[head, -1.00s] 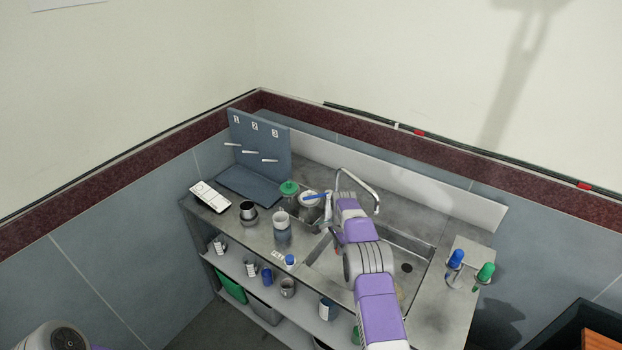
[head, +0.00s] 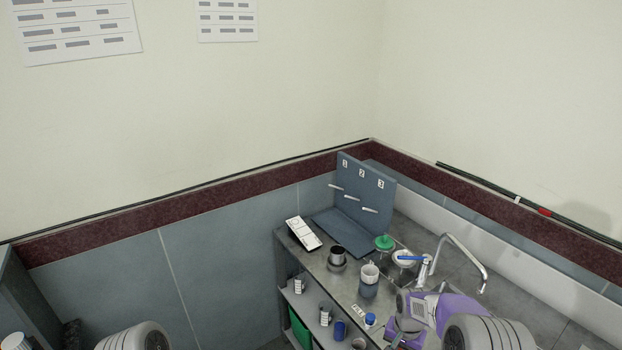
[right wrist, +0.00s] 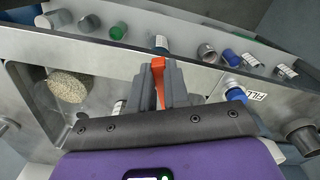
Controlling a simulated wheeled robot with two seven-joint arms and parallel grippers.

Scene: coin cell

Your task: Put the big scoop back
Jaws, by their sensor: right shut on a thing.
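My right gripper (right wrist: 158,85) is shut on a narrow orange-red piece (right wrist: 158,78), which stands between the grey fingers in the right wrist view. It looks like a handle; the rest of it is hidden, so I cannot tell whether it is the big scoop's. The fingers are above the counter by the sink edge. A blue-grey board (head: 365,185) with three numbered pegs stands at the back of the counter, and the pegs look bare. My left gripper is out of view.
A green-lidded jar (head: 384,243), a white-rimmed container (head: 369,283), a dark metal cup (head: 337,255) and a white keypad-like device (head: 303,233) stand on the counter. A faucet (head: 466,252) arches at the right. A beige round sponge-like thing (right wrist: 67,87) is in the sink.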

